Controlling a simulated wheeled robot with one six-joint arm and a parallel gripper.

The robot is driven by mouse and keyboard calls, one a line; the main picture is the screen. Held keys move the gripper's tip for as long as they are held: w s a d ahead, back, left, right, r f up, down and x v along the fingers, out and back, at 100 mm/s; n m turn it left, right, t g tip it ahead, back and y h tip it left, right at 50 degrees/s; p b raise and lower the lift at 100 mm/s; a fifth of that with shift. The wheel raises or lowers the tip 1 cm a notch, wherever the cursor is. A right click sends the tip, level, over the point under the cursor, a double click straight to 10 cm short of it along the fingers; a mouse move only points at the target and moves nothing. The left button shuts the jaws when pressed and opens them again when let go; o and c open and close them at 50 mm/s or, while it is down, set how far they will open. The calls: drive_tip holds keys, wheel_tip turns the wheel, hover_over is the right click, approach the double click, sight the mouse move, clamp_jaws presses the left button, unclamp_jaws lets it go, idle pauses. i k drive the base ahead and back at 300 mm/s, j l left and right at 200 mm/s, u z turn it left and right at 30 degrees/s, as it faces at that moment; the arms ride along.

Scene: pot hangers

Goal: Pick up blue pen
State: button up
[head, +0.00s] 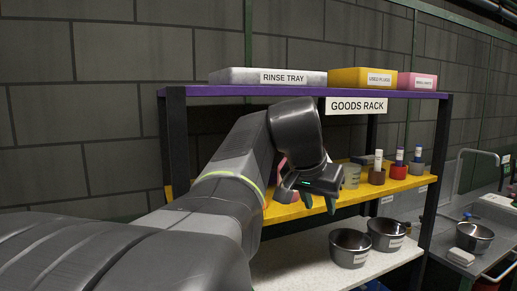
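My gripper (319,202) is in front of the yellow middle shelf (345,200) of the goods rack, pointing down. Its two dark fingers have teal-tinted tips and stand apart, with nothing clear between them. No blue pen can be made out with certainty. To the right of my gripper, small upright items with white labels stand in cups on the yellow shelf. One has a dark blue top (399,154) over a red cup, and another, white and blue (418,153), is in a grey cup. Both are apart from my gripper. My arm hides the shelf's left part.
The purple top shelf (300,92) carries a rinse tray (268,76), a yellow box (362,78) and a pink box (418,81). Metal pots (350,248) stand on the pale lower shelf. A black rack post (438,175) and a sink counter (490,215) are at right.

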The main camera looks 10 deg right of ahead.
sight(418, 148)
drive_tip(key=l+u, duration=0.4)
drive_tip(key=l, duration=0.65)
drive_tip(key=l+u, duration=0.4)
drive_tip(key=l, duration=1.8)
drive_tip(key=k+l+u, duration=0.1)
drive_tip(key=l, duration=0.95)
drive_tip(key=i+l, duration=0.15)
drive_tip(key=l, duration=0.2)
